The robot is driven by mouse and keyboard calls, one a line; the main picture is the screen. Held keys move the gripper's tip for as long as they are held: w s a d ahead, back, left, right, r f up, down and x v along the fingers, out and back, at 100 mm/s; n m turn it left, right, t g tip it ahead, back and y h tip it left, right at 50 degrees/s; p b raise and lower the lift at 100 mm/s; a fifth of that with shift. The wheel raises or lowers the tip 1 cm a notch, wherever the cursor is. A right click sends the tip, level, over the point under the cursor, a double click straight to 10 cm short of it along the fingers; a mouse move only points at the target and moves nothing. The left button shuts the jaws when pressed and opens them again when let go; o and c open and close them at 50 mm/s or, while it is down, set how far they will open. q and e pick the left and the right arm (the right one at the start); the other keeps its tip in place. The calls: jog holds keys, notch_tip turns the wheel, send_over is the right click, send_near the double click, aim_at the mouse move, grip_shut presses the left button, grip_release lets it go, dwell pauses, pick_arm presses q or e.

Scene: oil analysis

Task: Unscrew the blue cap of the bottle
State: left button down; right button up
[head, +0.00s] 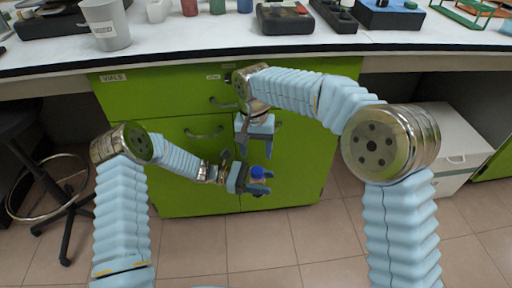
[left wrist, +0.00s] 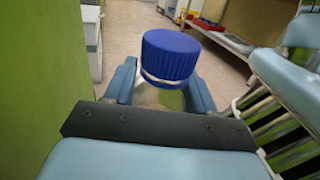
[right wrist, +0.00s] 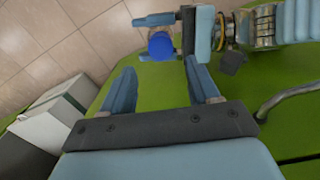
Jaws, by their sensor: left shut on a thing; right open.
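The bottle's blue cap (left wrist: 171,52) is large in the left wrist view, with a pale ring under it. The bottle body below the cap is mostly hidden by my left gripper (left wrist: 160,92), which is shut on the bottle. In the head view my left gripper (head: 262,180) holds the bottle in front of the green cabinet, with the cap (head: 257,172) upward. My right gripper (head: 246,150) is open and empty, just above and apart from the cap. The right wrist view shows the cap (right wrist: 160,46) beyond the open fingers of my right gripper (right wrist: 165,85).
The green cabinet (head: 180,180) stands close behind both grippers, with drawer handles jutting out. Above it a white bench (head: 220,45) carries a grey cup (head: 106,24), a dark device (head: 285,18) and racks. A stool (head: 45,170) stands at left. Tiled floor is open below.

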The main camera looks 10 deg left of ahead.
aim_at(257, 170)
jog(key=shift+r+m, duration=0.1)
jog(key=shift+m, duration=0.7)
notch_tip(257, 170, down, 8)
jog(key=shift+d+r, duration=0.1)
jog(key=c, duration=1.1)
jog(key=shift+o, duration=0.2)
jog(key=n, duration=0.6)
jog(key=shift+n, duration=0.4)
jog(key=n, duration=0.8)
